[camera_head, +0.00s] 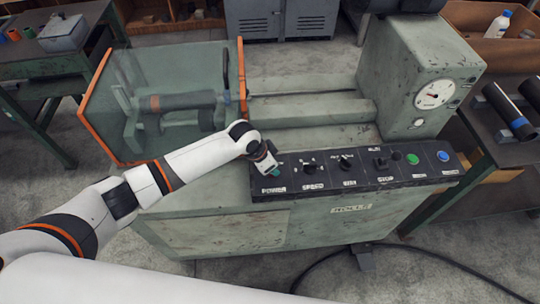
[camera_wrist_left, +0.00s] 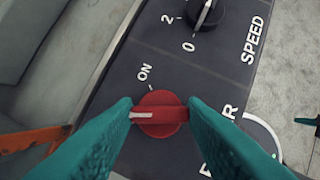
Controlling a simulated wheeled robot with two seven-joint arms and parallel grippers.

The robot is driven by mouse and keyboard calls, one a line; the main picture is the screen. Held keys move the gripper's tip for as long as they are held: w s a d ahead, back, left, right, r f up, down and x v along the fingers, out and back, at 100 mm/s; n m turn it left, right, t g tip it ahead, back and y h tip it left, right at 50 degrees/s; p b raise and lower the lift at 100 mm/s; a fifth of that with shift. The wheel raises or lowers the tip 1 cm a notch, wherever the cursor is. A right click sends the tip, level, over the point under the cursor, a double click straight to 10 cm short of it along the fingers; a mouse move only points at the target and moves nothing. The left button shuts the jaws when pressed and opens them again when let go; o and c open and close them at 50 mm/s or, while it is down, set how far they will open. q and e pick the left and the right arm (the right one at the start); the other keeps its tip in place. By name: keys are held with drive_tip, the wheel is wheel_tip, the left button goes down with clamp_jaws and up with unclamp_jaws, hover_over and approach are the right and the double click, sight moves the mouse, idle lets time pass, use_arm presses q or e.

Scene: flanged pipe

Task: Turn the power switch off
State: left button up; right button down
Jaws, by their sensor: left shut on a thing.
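The power switch is a red round knob (camera_wrist_left: 160,114) with a raised grip bar and a white pointer line. In the left wrist view the pointer line faces left, away from the ON label (camera_wrist_left: 143,77), which lies above it. My left gripper (camera_wrist_left: 160,116) has its teal fingers on both sides of the knob and is shut on its grip bar. In the head view my left gripper (camera_head: 272,170) is at the left end of the black control panel (camera_head: 330,187), over the POWER label, and hides the knob. Any OFF label is hidden. My right gripper is out of view.
The speed knob (camera_head: 309,168) sits just right of the power switch, with more controls, a green button (camera_head: 412,159) and a blue button (camera_head: 443,156) further along. An orange-framed clear guard (camera_head: 170,95) stands behind my left arm. A gauge (camera_head: 435,94) is at right.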

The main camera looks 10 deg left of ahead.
use_arm(q)
drive_tip(key=n+p, duration=0.2)
drive_tip(key=n, duration=0.1)
drive_tip(key=shift+d+r+t+y+p, duration=0.1)
drive_tip(key=shift+r+t+y+p, duration=0.1)
drive_tip(key=shift+t+y+p, duration=0.2)
drive_tip(key=shift+f+n+y+p, duration=0.1)
drive_tip(key=shift+n+y+p, duration=0.2)
drive_tip(key=shift+n+p, duration=0.25)
drive_tip(key=o, duration=1)
drive_tip(key=shift+f, duration=0.1)
drive_tip(key=v, duration=1.2)
drive_tip(key=shift+s+b, duration=0.2)
drive_tip(key=shift+b, duration=0.2)
